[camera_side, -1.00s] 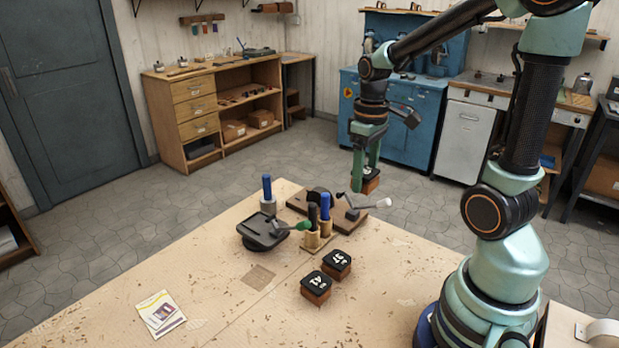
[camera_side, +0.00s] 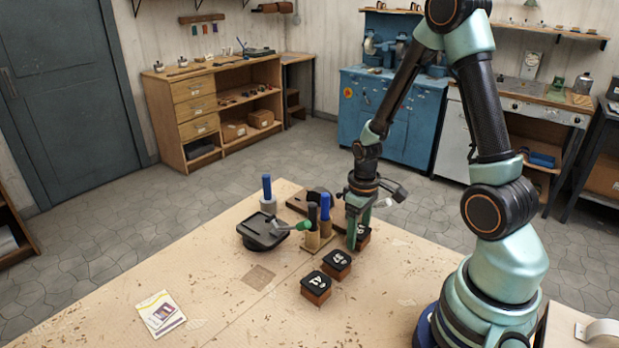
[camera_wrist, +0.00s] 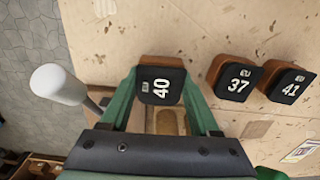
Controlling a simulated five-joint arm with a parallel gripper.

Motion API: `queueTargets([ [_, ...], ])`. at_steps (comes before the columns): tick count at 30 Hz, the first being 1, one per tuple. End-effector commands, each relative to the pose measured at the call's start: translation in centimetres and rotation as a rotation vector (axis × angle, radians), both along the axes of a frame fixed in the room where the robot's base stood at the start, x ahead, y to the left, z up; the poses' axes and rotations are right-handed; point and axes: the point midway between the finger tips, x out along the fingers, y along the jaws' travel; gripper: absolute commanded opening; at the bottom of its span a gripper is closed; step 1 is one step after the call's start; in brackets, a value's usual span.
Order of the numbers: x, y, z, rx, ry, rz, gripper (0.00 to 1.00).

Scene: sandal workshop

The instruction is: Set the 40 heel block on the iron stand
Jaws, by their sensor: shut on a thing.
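The 40 heel block (camera_wrist: 161,81), brown with a black numbered top, is held between the green fingers of my gripper (camera_wrist: 162,100) in the wrist view. In the side view my gripper (camera_side: 357,232) is low over the table, and the block (camera_side: 364,238) is mostly hidden behind a finger. Whether it touches the table is unclear.
The 37 block (camera_side: 337,262) and 41 block (camera_side: 316,287) stand in front of my gripper. A wooden holder (camera_side: 312,240) with upright handles is close on its left. A wooden board and white-knobbed lever (camera_wrist: 60,84) are beside it. The table's front left is mostly clear, with a leaflet (camera_side: 160,312).

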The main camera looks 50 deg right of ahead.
Motion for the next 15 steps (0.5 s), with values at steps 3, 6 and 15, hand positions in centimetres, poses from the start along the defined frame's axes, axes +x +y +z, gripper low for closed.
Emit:
queueTargets([
  [3,-0.03,0.01,-0.82,0.000,0.001,0.000,0.07],
  [6,0.02,-0.01,-0.90,-0.001,-0.001,0.000,0.07],
  [15,0.03,-0.01,-1.17,-0.001,-0.001,0.000,0.07],
])
